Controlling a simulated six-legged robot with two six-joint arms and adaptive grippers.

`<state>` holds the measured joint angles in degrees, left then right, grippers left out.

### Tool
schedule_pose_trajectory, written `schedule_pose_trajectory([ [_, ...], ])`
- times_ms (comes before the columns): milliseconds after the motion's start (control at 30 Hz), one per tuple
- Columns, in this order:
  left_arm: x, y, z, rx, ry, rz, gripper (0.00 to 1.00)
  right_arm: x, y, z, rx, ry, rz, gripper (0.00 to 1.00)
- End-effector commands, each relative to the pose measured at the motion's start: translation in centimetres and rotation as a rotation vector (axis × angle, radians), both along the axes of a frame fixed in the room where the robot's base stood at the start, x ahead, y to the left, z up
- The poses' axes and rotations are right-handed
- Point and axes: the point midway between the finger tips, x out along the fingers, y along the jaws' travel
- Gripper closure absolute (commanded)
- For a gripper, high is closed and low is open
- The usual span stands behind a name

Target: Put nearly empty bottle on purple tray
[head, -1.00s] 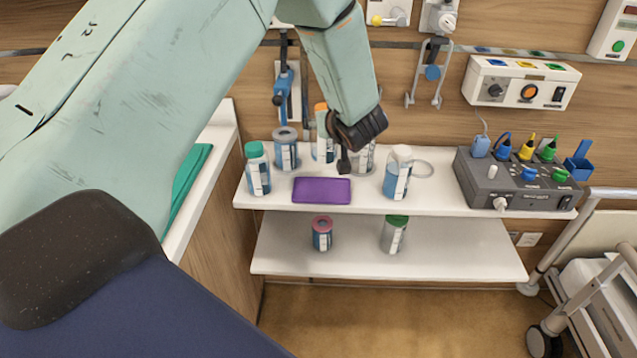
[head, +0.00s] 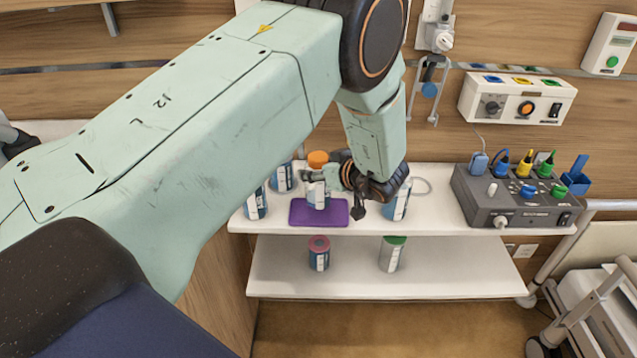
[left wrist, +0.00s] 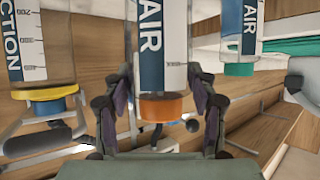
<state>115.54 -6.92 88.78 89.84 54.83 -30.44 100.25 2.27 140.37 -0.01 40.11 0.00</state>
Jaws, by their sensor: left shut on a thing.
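My left gripper (head: 328,178) is shut on the orange-capped bottle (head: 318,160). The bottle is upright over the purple tray (head: 336,212) on the upper shelf. Whether its base touches the tray I cannot tell. In the left wrist view the fingers (left wrist: 165,110) sit on both sides of this bottle (left wrist: 163,45), which has an AIR label and an orange cap (left wrist: 165,106). Its liquid level is not clear. The gripper and wrist hide part of the bottle and part of the shelf behind. My right gripper is not in view.
A bottle (head: 396,208) stands right of the tray, partly behind my wrist. More bottles (head: 256,205) (head: 281,178) stand to the left. The lower shelf holds a pink-capped bottle (head: 319,256) and a green-capped bottle (head: 393,256). A grey device (head: 515,205) fills the shelf's right end.

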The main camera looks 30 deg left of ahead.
Motion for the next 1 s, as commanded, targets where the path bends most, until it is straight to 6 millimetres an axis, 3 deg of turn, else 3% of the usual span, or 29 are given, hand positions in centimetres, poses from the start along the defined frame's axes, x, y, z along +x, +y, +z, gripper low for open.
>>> schedule_pose_trajectory([
  [233,0.0,0.1,-3.2,0.0,0.002,-0.001,0.77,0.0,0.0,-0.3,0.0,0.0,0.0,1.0],
  [500,0.1,0.2,-3.3,0.0,0.0,0.0,0.77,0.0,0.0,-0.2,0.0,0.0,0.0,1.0],
  [533,0.0,0.2,-3.4,-0.001,0.001,0.0,0.41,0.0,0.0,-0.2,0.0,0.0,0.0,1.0],
  [767,0.0,0.2,-3.3,-0.001,0.001,0.0,0.21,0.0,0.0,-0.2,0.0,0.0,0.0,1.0],
  [1000,0.0,0.2,-3.3,-0.001,0.001,0.0,0.19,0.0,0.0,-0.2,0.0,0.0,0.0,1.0],
])
